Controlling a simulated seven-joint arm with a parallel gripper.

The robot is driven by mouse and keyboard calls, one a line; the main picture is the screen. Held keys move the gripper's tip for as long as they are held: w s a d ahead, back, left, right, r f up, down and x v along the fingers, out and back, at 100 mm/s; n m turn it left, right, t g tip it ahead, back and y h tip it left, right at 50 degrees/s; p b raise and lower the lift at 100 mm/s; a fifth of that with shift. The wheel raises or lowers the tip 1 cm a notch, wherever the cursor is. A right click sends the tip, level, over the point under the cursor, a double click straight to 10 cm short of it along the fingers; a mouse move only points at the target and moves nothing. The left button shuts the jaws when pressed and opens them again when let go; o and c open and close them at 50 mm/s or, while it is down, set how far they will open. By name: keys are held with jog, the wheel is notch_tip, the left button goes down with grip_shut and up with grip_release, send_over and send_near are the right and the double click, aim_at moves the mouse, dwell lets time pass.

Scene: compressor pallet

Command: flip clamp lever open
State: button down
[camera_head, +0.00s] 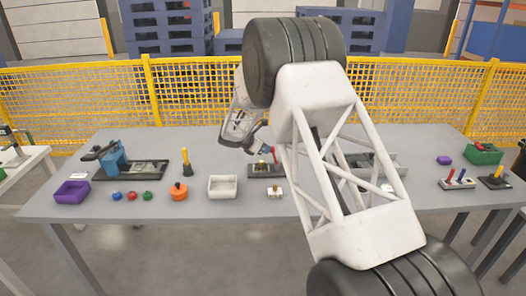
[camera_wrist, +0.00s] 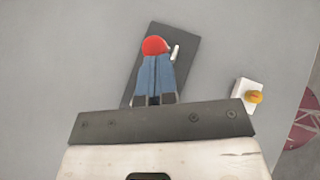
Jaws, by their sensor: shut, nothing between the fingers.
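The clamp is a dark base plate (camera_head: 262,172) near the middle of the table, with small brass-coloured parts and a red-tipped lever (camera_head: 275,154) standing up from it. In the wrist view the dark plate (camera_wrist: 184,58) lies under my gripper (camera_wrist: 154,58), with the round red lever tip (camera_wrist: 155,45) just beyond the blue fingertips. The fingers are shut together with nothing between them. They overlap the red tip's lower edge in the picture; I cannot tell whether they touch it. The fingers hide part of the clamp. A small pale pin (camera_wrist: 175,52) shows beside the red tip.
A small white block with a yellow-orange knob (camera_wrist: 248,97) sits right of the clamp plate; it also shows in the head view (camera_head: 275,192). A white tray (camera_head: 223,187) stands left of the clamp. My arm hides part of a fixture (camera_head: 385,160) to the right.

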jog(key=shift+d+r+m+y, duration=0.2)
jog(key=shift+d+y, duration=0.75)
jog(key=shift+y, duration=0.05)
jog(key=shift+d+r+m+y, duration=0.2)
jog(key=shift+d+y, duration=0.7)
jog(key=shift+y, duration=0.1)
jog(key=shift+d+r+m+y, duration=0.2)
jog(key=shift+d+y, duration=0.75)
jog(key=shift+y, duration=0.05)
jog(key=shift+d+f, duration=0.15)
jog(key=shift+d, duration=1.15)
jog(key=v, duration=1.3)
jog(key=shift+s, duration=0.2)
